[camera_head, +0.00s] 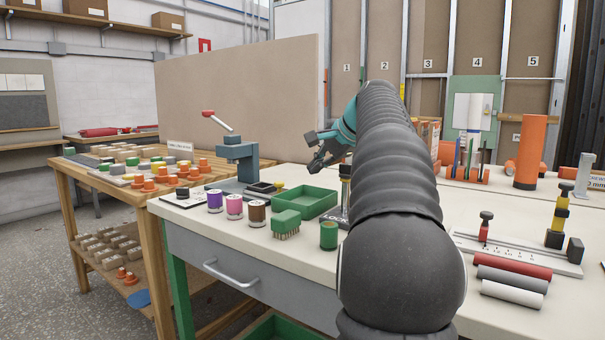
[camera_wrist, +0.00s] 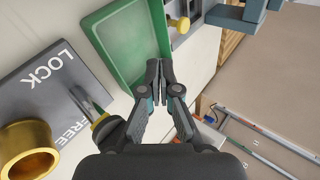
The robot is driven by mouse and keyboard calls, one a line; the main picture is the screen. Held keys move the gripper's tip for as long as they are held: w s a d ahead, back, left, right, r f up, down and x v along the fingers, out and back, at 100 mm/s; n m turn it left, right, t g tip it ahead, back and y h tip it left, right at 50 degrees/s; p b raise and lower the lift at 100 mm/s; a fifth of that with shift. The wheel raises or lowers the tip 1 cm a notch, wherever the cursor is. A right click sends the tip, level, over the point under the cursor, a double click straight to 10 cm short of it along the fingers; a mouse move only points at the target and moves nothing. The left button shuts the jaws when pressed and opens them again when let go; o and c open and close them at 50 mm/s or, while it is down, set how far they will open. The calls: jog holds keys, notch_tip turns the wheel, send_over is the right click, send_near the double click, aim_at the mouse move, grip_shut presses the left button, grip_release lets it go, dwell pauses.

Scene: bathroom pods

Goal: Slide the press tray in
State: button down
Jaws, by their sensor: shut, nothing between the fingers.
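The blue-grey press (camera_head: 240,152) stands at the left part of the white bench, its red-tipped lever raised. The press tray (camera_head: 262,188) is a small dark tray with a yellow knob (camera_head: 279,185), sitting to the right of the press base, apparently pulled out. In the wrist view the knob (camera_wrist: 181,25) shows at the top, beside the green bin; part of the press (camera_wrist: 238,16) is at top right. My gripper (camera_head: 314,158) is above the bench behind the green bin. In the wrist view my gripper (camera_wrist: 160,68) is shut and empty, over the bin's edge and apart from the knob.
The green bin (camera_head: 322,204) lies just right of the press tray. A grey LOCK/FREE plate (camera_wrist: 52,80), a brass ring (camera_wrist: 28,150) and a black-and-yellow handle (camera_wrist: 108,128) are close to my gripper. Spools and a green brush (camera_head: 286,222) line the front edge.

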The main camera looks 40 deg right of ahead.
send_near(280, 190)
notch_tip(280, 190, down, 4)
jog(key=shift+s+r+b, duration=0.1)
jog(key=shift+b, duration=0.3)
jog(key=w, duration=0.3)
jog(key=shift+a+r+p, duration=0.1)
jog(key=shift+a+p, duration=0.05)
jog(key=shift+p, duration=0.2)
jog(key=shift+w, duration=0.45)
